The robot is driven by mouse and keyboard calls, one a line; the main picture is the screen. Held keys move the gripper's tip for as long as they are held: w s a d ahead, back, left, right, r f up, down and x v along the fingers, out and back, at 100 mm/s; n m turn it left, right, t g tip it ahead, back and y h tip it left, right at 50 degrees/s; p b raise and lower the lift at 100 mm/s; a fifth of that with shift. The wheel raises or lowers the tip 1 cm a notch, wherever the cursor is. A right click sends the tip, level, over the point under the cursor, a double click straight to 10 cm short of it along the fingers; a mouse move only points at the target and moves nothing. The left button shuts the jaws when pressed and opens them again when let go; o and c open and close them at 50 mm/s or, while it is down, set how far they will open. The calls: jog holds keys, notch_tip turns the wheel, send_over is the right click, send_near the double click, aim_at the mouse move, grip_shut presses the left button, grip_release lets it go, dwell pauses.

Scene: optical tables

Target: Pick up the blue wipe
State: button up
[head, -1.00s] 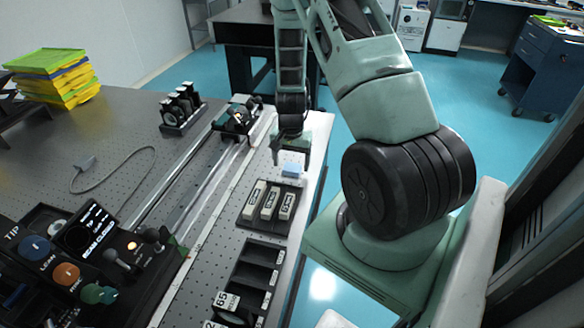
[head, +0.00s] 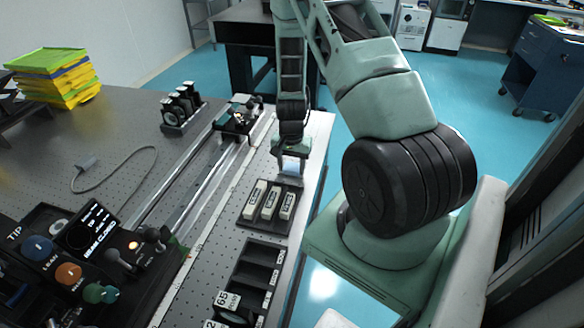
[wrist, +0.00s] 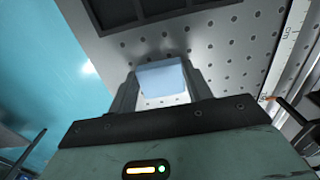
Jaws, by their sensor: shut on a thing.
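The blue wipe (wrist: 162,78) is a pale blue folded block between my gripper's two fingers in the wrist view. It also shows in the head view (head: 291,166), just below my gripper (head: 291,158), near the right edge of the optical table. My gripper (wrist: 160,92) is shut on the wipe, with a finger on each side of it. I cannot tell in these views whether the wipe touches the table.
A black tray (head: 249,222) with several pale labelled blocks sits just in front of my gripper. A black compartment rack (head: 246,275) is nearer. A long rail (head: 185,188) runs to the left. The table's right edge (head: 318,180) is close.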

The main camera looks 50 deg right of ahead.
aim_at(292, 169)
notch_tip(292, 169, up, 10)
jog(key=b, duration=0.1)
dwell(0.4)
jog(key=shift+o, duration=1)
jog(key=shift+c, duration=0.4)
